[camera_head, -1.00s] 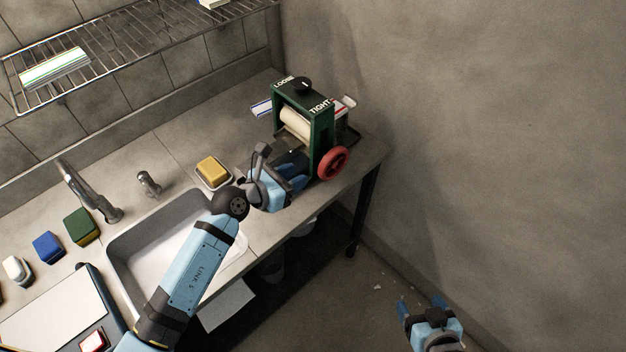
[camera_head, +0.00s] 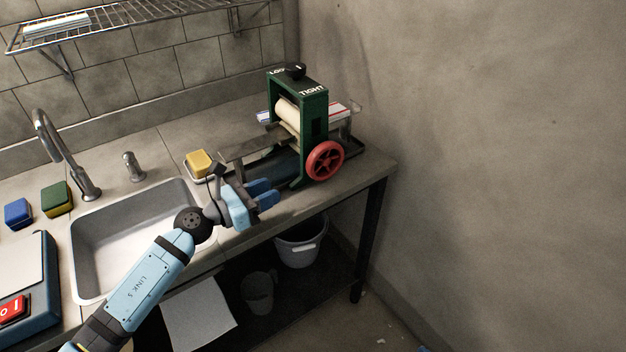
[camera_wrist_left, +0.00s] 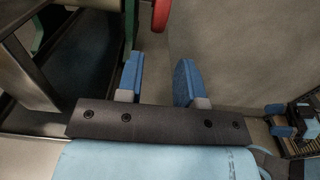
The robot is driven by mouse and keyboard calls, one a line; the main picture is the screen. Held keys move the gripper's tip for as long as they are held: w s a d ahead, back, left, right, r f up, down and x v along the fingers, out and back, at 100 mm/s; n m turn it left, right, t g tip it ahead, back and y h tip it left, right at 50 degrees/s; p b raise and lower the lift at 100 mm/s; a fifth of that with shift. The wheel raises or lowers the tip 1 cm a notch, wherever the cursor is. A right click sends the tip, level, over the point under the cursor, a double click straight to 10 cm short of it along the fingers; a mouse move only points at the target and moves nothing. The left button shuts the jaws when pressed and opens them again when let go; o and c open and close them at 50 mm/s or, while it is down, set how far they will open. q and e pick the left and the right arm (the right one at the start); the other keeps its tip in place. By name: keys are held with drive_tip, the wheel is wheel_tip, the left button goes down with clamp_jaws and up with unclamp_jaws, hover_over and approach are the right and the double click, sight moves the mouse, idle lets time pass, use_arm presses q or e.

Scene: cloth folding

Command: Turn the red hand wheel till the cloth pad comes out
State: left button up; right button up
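The red hand wheel (camera_head: 325,161) is on the near right side of a green wringer (camera_head: 316,119) with cream rollers (camera_head: 288,112). Its lower rim shows at the top of the left wrist view (camera_wrist_left: 161,14). My left gripper (camera_head: 266,193) is left of and below the wheel, apart from it, near the counter's front edge. Its blue fingers are apart with nothing between them (camera_wrist_left: 160,78). My right gripper (camera_wrist_left: 279,120) shows small at the right of the left wrist view, its blue fingers apart. I cannot make out a cloth pad.
A metal plate (camera_head: 250,142) extends left from the wringer. A yellow sponge (camera_head: 199,163) on a dish, the sink (camera_head: 95,262) and tap (camera_head: 62,150) are to the left. The wall (camera_head: 500,150) is close on the right. A bucket (camera_head: 301,246) stands below the counter.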

sight(307, 169)
use_arm(q)
drive_tip(key=x, duration=1.3)
drive_tip(key=shift+w+d, duration=0.2)
drive_tip(key=shift+d, duration=0.1)
use_arm(e)
drive_tip(key=shift+d, duration=0.2)
use_arm(q)
drive_tip(key=shift+c, duration=0.2)
clamp_jaws()
drive_tip(key=shift+r+p, duration=0.2)
drive_tip(key=shift+p, duration=0.35)
drive_tip(key=y+p, duration=0.1)
drive_tip(key=p, duration=0.3)
drive_tip(key=r+g+y+p, duration=0.1)
drive_tip(key=p, duration=0.4)
drive_tip(key=shift+a, duration=0.1)
drive_tip(key=shift+f+g+p, duration=0.15)
drive_tip(key=shift+g+p, duration=0.15)
drive_tip(key=shift+p, duration=0.2)
drive_tip(key=shift+f, duration=0.15)
use_arm(e)
wheel_tip(307, 169, up, 8)
drive_tip(key=shift+s+d+n, duration=0.3)
drive_tip(key=shift+s, duration=0.1)
